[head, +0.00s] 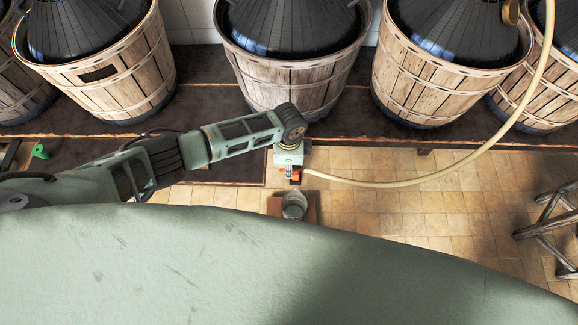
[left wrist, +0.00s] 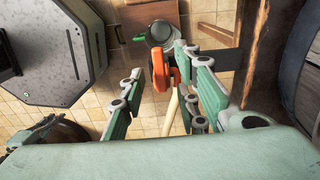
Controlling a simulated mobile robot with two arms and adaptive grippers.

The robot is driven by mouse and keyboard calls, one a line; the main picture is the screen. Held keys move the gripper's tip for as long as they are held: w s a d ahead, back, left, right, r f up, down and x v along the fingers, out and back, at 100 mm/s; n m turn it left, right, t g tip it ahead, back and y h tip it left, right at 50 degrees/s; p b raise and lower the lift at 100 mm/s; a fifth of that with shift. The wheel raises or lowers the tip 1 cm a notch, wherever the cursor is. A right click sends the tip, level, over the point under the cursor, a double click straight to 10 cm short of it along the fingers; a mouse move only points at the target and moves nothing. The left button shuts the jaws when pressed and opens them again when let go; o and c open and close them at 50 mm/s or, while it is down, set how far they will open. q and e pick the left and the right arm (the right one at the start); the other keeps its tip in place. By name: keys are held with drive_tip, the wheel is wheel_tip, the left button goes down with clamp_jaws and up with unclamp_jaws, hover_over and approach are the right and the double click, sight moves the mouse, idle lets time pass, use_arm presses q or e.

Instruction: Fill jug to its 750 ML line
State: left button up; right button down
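The jug (head: 294,205) is a small grey vessel standing on a brown wooden block on the tiled floor. In the left wrist view the jug (left wrist: 160,33) is seen from above, with a green piece at its left; its fill line and liquid level cannot be read. A pale hose (head: 440,179) ends at an orange clamp (left wrist: 181,68) near the jug. My left gripper (head: 291,172) is at the clamp, with its fingers (left wrist: 168,70) on either side of the orange part. Whether they press on it is unclear. My right gripper is not in view.
Several dark demijohns in wooden baskets (head: 295,88) stand on a dark ledge at the back. The hose comes down from the upper right. A wooden stool (head: 550,228) stands at the right. A green object (head: 40,151) lies at the left. Tiled floor is free right of the jug.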

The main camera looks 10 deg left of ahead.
use_arm(q)
drive_tip(key=shift+f, duration=0.45)
drive_tip(key=shift+c, duration=0.3)
clamp_jaws()
